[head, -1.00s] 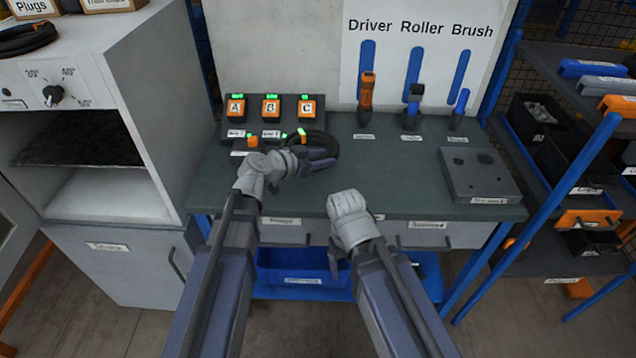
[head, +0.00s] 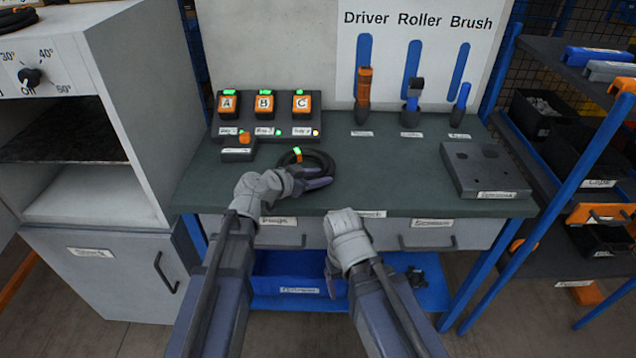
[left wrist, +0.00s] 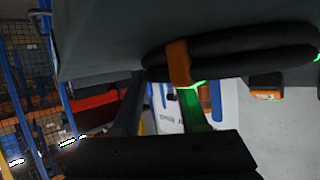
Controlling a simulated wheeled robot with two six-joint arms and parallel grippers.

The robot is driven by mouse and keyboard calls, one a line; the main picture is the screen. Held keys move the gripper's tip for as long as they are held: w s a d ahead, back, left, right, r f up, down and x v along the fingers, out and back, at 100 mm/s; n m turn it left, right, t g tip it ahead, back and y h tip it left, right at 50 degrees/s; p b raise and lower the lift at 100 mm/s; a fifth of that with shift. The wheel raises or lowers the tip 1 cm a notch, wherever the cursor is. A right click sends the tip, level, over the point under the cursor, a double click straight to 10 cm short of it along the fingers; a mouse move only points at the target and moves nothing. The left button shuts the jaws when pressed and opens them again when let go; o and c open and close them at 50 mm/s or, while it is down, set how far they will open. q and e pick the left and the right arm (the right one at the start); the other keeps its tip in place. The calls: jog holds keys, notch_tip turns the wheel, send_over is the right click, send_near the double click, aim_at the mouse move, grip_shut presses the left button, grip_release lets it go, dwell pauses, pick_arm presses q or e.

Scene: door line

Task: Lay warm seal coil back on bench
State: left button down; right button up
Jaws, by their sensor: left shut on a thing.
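The seal coil (head: 325,160) is a black ring with an orange band and a green glowing mark. In the head view it is at the front middle of the green-grey bench (head: 385,187). My left gripper (head: 312,179) is shut on the coil's near right side. In the left wrist view the coil (left wrist: 235,55) shows as thick black strands close to the bench surface; I cannot tell whether it touches. My right gripper (head: 345,222) hangs in front of the bench's front edge, apart from the coil. Its fingertips are hidden behind the wrist.
A rack with orange units A, B and C (head: 265,115) stands at the back left, with a small orange-topped box (head: 239,147) in front. A grey block (head: 484,168) sits at the right. The white oven cabinet (head: 110,120) is close on the left. The bench middle is clear.

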pick_arm(q)
jog(key=shift+r, duration=0.15)
jog(key=c, duration=0.9)
grip_release()
jog(key=shift+f, duration=0.25)
jog(key=o, duration=0.5)
jog(key=shift+r, duration=0.1)
jog(key=shift+c, duration=0.2)
jog(key=shift+r, duration=0.2)
jog(key=p+v, duration=0.4)
jog(key=v, duration=0.6)
jog(key=shift+s+a, duration=0.1)
jog(key=shift+s, duration=0.1)
jog(key=shift+p+v, duration=0.4)
jog(key=shift+v, duration=0.4)
